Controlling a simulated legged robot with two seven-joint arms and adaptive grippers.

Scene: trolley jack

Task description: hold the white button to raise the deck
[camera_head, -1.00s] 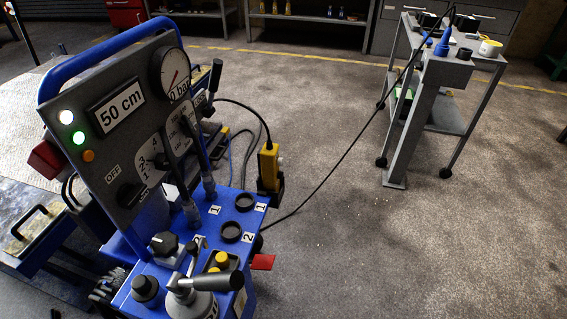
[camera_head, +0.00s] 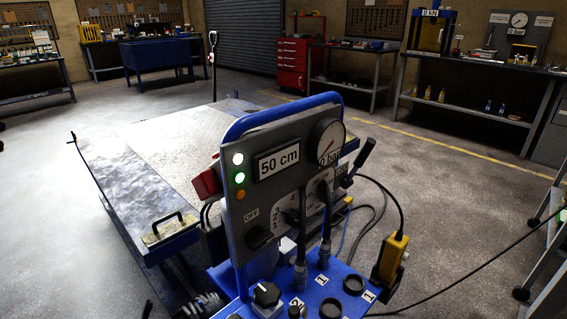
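The blue-framed grey control panel (camera_head: 285,208) stands in the centre foreground. On its left edge, a bright white round button or lamp (camera_head: 238,159) is lit; I cannot tell which it is. A lit green one (camera_head: 239,178) and an orange one (camera_head: 240,194) sit below it. The display (camera_head: 278,163) reads 50 cm. A yellow hand pendant (camera_head: 392,257) hangs at the console's right side; no white button can be made out on it. The wide flat deck (camera_head: 165,142) lies low behind the panel. Neither of my grippers is in view.
A round gauge (camera_head: 328,141) reads near 0 bar. A dark cable (camera_head: 470,275) crosses the floor at right toward a trolley (camera_head: 548,250). Workbenches and a red tool cabinet (camera_head: 300,62) line the back. Open floor lies left and right.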

